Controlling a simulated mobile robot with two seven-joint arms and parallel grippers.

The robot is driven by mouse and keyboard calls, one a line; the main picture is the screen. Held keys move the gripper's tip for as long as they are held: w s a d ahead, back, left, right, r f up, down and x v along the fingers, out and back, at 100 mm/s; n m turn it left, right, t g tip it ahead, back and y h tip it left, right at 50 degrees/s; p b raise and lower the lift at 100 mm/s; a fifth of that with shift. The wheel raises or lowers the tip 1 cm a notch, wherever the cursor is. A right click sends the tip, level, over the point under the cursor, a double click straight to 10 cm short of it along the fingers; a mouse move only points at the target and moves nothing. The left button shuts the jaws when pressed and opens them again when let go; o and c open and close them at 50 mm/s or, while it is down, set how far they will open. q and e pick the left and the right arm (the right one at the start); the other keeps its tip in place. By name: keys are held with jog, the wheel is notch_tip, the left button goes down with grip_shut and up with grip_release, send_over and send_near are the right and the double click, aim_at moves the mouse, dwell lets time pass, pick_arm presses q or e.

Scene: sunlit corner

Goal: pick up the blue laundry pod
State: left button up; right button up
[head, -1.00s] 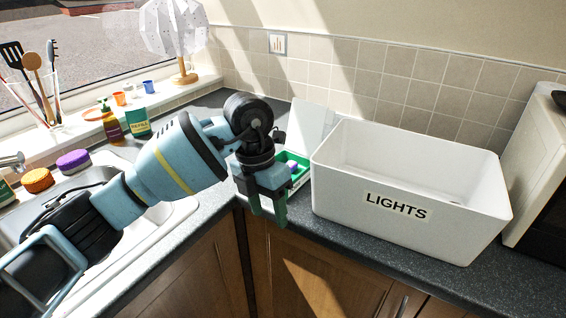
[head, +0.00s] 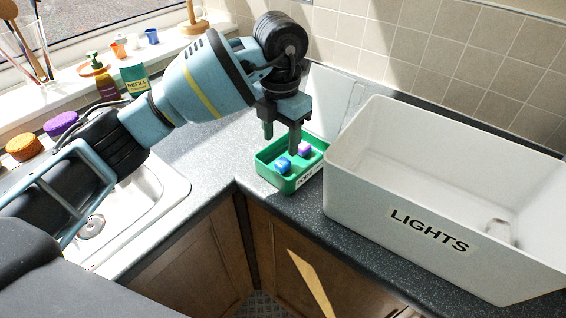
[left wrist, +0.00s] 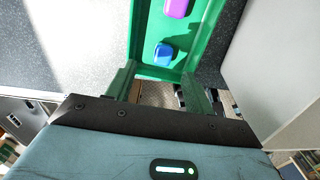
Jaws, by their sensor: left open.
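The blue laundry pod (head: 283,165) lies in a small green tray (head: 290,184) on the worktop, near the tray's front left. A purple pod (head: 304,149) lies behind it in the same tray. My left gripper (head: 282,138) is open and empty above the tray. In the left wrist view the blue pod (left wrist: 164,54) shows beyond the gap between my left fingers (left wrist: 166,80), with the purple pod (left wrist: 178,8) farther off. No finger visibly touches a pod. My right gripper is not in view.
A large white bin marked LIGHTS (head: 350,195) stands just right of the tray. A pale upright panel (head: 331,98) is behind the tray. The sink (head: 150,200) is at the left. The worktop left of the tray is clear.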

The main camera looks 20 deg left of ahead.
aim_at(283, 169)
pick_arm(q)
jog(key=shift+w+f, duration=0.1)
jog(key=shift+f, duration=0.4)
jog(key=f, duration=0.4)
jog(key=shift+d+f, duration=0.25)
jog(key=shift+d, duration=0.05)
jog(key=shift+f, duration=0.35)
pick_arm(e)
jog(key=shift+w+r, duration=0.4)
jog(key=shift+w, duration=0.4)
pick_arm(q)
jog(key=c, duration=1)
jog(key=shift+c, duration=0.2)
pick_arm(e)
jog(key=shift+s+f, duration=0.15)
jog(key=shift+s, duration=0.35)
